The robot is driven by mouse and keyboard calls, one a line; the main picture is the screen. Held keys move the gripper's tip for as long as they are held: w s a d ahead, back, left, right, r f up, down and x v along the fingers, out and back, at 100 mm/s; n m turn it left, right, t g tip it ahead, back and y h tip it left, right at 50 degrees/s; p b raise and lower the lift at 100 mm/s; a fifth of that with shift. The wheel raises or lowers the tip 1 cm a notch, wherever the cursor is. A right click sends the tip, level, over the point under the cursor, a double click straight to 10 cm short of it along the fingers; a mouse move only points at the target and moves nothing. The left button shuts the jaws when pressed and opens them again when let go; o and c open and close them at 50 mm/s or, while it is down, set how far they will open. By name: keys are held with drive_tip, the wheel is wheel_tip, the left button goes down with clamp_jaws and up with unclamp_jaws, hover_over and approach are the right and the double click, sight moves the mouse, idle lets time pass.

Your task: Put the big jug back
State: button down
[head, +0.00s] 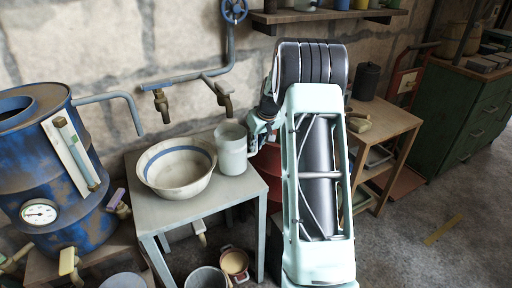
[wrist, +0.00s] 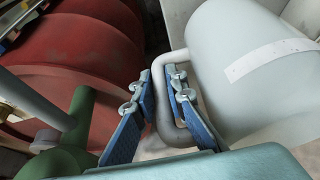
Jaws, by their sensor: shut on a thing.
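The big jug (head: 232,150) is a pale grey-white jug that stands upright at the right side of a small grey table (head: 190,207). In the wrist view the jug (wrist: 250,62) fills the right side, with a white strip on its wall. My gripper (head: 258,136) is at the jug's right side. In the wrist view my gripper's blue fingers (wrist: 165,92) are shut on the jug's handle, one on each side of it. Whether the jug's base touches the table is hard to tell.
A white bowl with a blue band (head: 178,168) stands left of the jug. Brass taps (head: 223,98) hang from the wall pipe above. A red drum (wrist: 65,65) is beside the gripper. A blue barrel (head: 50,175) stands at the left, a wooden shelf unit (head: 385,118) at the right.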

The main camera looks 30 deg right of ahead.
drive_tip(key=shift+f, duration=0.35)
drive_tip(key=shift+f, duration=0.25)
drive_tip(key=c, duration=2)
unclamp_jaws()
drive_tip(key=shift+o, duration=0.2)
drive_tip(key=shift+r, duration=0.15)
drive_tip(key=shift+r, duration=0.35)
drive_tip(key=p+v, duration=0.1)
drive_tip(key=v, duration=1)
drive_tip(key=shift+s+r, duration=0.15)
drive_tip(key=shift+r, duration=0.05)
